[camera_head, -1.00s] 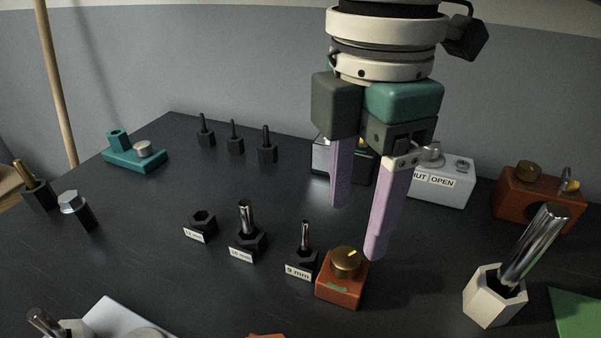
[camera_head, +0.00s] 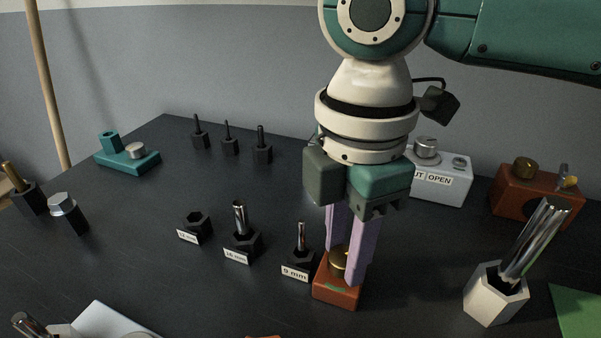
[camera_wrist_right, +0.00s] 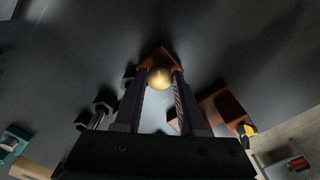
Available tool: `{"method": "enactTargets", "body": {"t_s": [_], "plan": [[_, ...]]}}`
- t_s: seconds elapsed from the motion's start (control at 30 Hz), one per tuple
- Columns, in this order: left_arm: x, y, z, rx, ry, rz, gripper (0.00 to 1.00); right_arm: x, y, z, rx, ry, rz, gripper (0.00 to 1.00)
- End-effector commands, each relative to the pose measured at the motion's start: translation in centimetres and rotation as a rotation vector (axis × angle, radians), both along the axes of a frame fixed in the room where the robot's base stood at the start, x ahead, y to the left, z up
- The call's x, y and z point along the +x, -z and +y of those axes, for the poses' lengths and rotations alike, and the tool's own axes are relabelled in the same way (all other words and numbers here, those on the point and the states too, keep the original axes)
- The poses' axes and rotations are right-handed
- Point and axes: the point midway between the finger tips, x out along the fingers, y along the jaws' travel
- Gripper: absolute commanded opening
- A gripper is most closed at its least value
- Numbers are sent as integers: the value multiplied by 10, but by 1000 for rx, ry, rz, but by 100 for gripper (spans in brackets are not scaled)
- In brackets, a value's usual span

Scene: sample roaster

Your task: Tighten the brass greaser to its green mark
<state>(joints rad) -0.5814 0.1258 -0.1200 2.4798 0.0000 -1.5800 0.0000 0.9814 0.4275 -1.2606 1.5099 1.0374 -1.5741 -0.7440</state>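The brass greaser is an orange-red block (camera_head: 334,292) with a round brass knob (camera_head: 337,259) on top, right of the 9 mm holder. In the right wrist view the knob (camera_wrist_right: 160,78) sits between the fingertips with no clear gap. The knob's pale pointer line is hidden now. My left gripper is not in view.
The 9 mm holder (camera_head: 298,266) with its upright post stands close to the block's left. A white hexagonal cup (camera_head: 494,297) with a leaning metal rod stands to the right. A white SHUT/OPEN box (camera_head: 440,184) and another orange block (camera_head: 528,195) stand behind.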

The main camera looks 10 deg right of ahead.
Motion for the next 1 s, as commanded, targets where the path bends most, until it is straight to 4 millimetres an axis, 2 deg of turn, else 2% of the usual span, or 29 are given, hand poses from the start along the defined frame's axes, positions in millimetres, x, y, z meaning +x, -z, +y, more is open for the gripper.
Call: {"method": "enactTargets", "body": {"t_s": [0.03, 0.3, 0.67, 0.87, 1.0], "plan": [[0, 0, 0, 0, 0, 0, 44, 0, 0, 0, 0, 0, 1, 31], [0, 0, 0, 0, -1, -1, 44, 0, 0, 0, 0, 0, 1, 1], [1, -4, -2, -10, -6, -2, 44, -1, -1, 0, 1, 12, 2, 0], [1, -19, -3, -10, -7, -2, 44, -1, -4, 0, 0, 84, 4, 0], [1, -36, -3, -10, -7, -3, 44, -2, -6, 1, 2, 177, 7, 0]]}}
